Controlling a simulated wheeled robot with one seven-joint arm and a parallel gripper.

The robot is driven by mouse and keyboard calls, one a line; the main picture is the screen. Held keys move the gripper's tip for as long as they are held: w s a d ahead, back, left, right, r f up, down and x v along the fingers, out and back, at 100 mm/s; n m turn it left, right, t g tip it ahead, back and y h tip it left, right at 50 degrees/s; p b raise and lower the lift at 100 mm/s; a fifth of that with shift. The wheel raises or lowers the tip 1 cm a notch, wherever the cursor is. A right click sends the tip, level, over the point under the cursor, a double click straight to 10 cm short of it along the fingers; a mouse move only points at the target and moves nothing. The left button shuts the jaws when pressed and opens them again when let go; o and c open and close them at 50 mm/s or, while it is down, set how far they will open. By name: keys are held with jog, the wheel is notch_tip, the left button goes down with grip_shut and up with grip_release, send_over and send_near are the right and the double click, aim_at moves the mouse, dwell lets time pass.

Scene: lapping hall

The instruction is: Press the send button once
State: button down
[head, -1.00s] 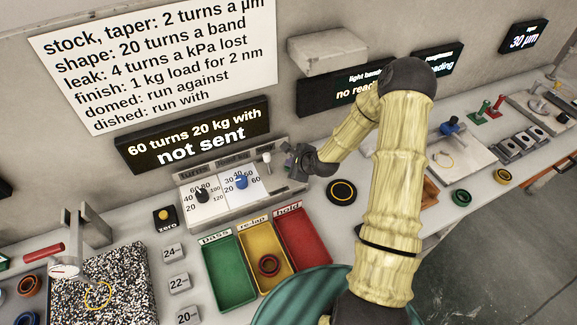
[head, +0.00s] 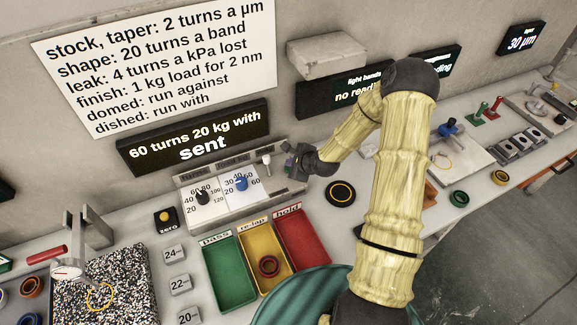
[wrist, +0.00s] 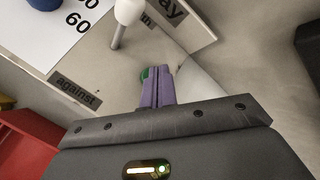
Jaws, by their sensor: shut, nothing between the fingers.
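The control box (head: 254,211) stands on the bench, with a black dial (head: 202,196), a blue dial (head: 241,182) and a white-knobbed lever (head: 267,160). My gripper (head: 291,161) is at the right end of the box. In the wrist view its purple fingers (wrist: 157,76) are shut together and empty, over the box's panel. A green button (wrist: 145,74) shows in part beside the fingertips, which hide the rest of it; I cannot tell whether they touch it. The black display (head: 196,137) above the box reads "60 turns 20 kg with sent".
Green, yellow and red trays (head: 303,238) lie in front of the box; a ring (head: 268,266) sits in the yellow one. A black round piece (head: 340,193) lies right of the box. The lever (wrist: 128,12) stands close to my fingers.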

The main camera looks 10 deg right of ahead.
jog(key=shift+w+r, duration=0.1)
jog(key=shift+r, duration=0.1)
notch_tip(320, 180, up, 5)
jog(key=p, duration=0.4)
dwell(0.4)
dwell(0.7)
jog(key=s+r+n+g+h, duration=0.1)
jog(key=s+r+n+g, duration=0.2)
jog(key=s+r+n, duration=0.6)
jog(key=s+r+n+g+h, duration=0.2)
jog(key=s+r+n, duration=0.7)
jog(key=s+n, duration=0.4)
jog(key=shift+s+a+r+g+h, duration=0.3)
jog(key=shift+s+a+g, duration=0.1)
jog(key=shift+s, duration=0.7)
